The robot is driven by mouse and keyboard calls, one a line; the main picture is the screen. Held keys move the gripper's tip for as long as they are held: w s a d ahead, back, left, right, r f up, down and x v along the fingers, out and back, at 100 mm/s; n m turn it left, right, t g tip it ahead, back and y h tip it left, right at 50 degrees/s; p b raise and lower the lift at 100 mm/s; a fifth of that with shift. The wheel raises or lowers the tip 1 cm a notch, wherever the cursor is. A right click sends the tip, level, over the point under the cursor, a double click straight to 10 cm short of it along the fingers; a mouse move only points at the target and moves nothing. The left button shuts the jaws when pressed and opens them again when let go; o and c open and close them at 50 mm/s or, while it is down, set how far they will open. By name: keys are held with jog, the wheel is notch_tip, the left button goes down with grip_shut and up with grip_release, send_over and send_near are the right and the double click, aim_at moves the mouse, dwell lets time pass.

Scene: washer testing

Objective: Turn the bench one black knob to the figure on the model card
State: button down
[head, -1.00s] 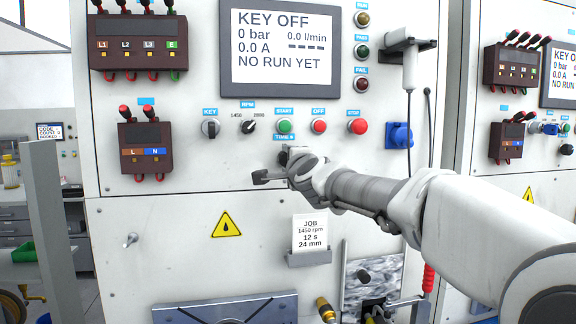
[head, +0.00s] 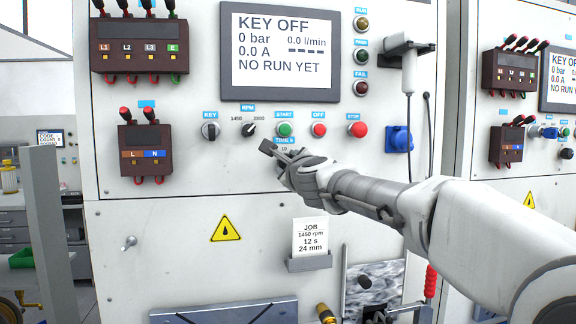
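Below the screen on the near bench is a row of controls. The black RPM knob (head: 249,129) sits between the marks 1450 and what looks like 2800, its pale pointer seeming to lean up and right. A TIME s label (head: 284,141) sits under the green START button, with a small figure 10 below it; any knob there is hidden behind my gripper. The job card (head: 310,238) reads 1450 rpm, 12 s, 24 mm. My gripper (head: 270,149) is just below and right of the RPM knob, at the TIME s label; its finger opening is unclear.
A black key switch (head: 211,130) is left of the RPM knob. The green START (head: 284,129), red OFF (head: 319,129) and red STOP (head: 357,129) buttons are close above or right of my gripper. The screen (head: 281,50) reads KEY OFF.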

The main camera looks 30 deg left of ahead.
dwell(0.5)
jog(key=shift+c, duration=1.7)
grip_release()
